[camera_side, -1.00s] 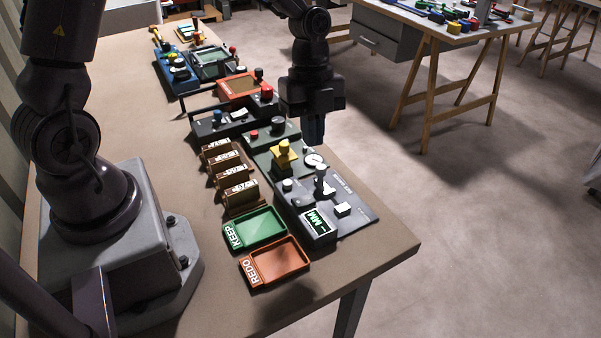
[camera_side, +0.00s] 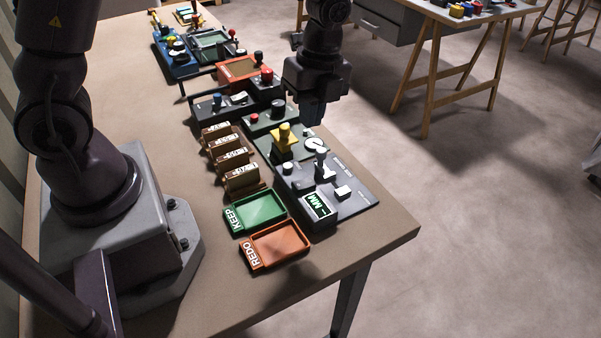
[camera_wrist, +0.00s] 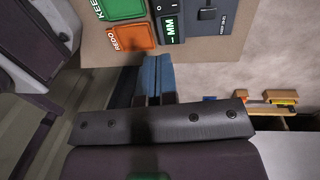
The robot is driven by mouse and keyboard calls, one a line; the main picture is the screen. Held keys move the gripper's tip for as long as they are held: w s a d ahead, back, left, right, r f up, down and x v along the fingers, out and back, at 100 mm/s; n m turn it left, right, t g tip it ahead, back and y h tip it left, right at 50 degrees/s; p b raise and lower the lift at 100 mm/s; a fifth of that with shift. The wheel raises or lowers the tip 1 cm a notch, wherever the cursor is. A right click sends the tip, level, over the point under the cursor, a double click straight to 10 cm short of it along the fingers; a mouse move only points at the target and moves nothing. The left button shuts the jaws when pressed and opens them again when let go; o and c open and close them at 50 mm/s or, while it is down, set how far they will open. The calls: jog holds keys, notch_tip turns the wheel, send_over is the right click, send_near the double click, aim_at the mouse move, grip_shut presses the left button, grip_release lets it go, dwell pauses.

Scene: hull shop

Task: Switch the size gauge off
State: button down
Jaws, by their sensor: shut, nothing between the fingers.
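The size gauge is a dark grey plate (camera_side: 352,205) near the table's front right corner. Its display (camera_side: 318,205) is lit and reads "MM" after a dash; the display also shows in the wrist view (camera_wrist: 172,26). Beside it a marked panel with "O" and "I" (camera_wrist: 166,6) is cut by the top edge of the wrist view. I cannot tell the switch position. A post (camera_side: 320,160) and a white block (camera_side: 343,192) stand on the plate. My gripper (camera_side: 312,118) is shut and empty, held above and behind the gauge; its blue fingertips (camera_wrist: 155,68) touch nothing.
A green KEEP tray (camera_side: 277,211) and an orange REDO tray (camera_side: 300,252) lie left and in front of the gauge. Several brown blocks (camera_side: 240,177) stand in a row behind the trays. A yellow fixture (camera_side: 285,147) and dial (camera_side: 315,145) stand behind the gauge.

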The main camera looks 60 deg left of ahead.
aim_at(306, 181)
jog(key=f, duration=0.4)
jog(key=s+f, duration=0.1)
jog(key=f, duration=0.4)
jog(key=s+f, duration=0.1)
jog(key=f, duration=0.3)
jog(key=shift+f, duration=0.35)
jog(key=shift+s+f, duration=0.2)
jog(key=shift+f, duration=0.25)
jog(key=shift+w+a+r, duration=0.1)
jog(key=shift+w+r, duration=0.15)
jog(key=shift+w, duration=0.7)
notch_tip(306, 181, up, 14)
jog(key=shift+w, duration=0.35)
